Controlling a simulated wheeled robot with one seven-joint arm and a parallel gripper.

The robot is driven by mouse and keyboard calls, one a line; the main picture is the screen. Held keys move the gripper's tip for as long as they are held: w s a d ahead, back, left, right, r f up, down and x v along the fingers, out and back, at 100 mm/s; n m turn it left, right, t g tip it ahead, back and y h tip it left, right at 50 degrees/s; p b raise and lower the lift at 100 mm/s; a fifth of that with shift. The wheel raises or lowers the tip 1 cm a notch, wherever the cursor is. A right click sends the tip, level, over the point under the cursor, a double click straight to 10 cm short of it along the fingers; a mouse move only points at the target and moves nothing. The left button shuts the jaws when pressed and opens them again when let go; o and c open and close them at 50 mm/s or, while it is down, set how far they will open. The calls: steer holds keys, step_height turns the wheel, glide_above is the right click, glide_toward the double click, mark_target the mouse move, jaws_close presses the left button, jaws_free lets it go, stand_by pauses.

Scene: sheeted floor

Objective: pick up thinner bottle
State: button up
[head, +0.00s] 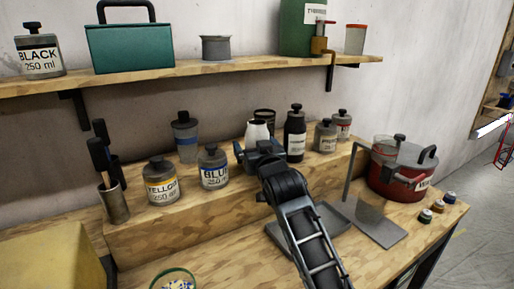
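A green container (296,30) stands on the upper wall shelf at the right, its top cut off by the picture edge. Its white label seems to read "THINNER". A dark bottle (295,142) with a black cap and a small white label stands on the raised wooden step below; I cannot read its label. My gripper (259,150) is over the step, left of the dark bottle and well below the green container.
Smaller bottles (326,137) stand to the right. A red pot (403,180) and a bent metal stand (380,228) occupy the bench's right.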

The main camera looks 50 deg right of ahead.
steer(key=c, duration=1.4)
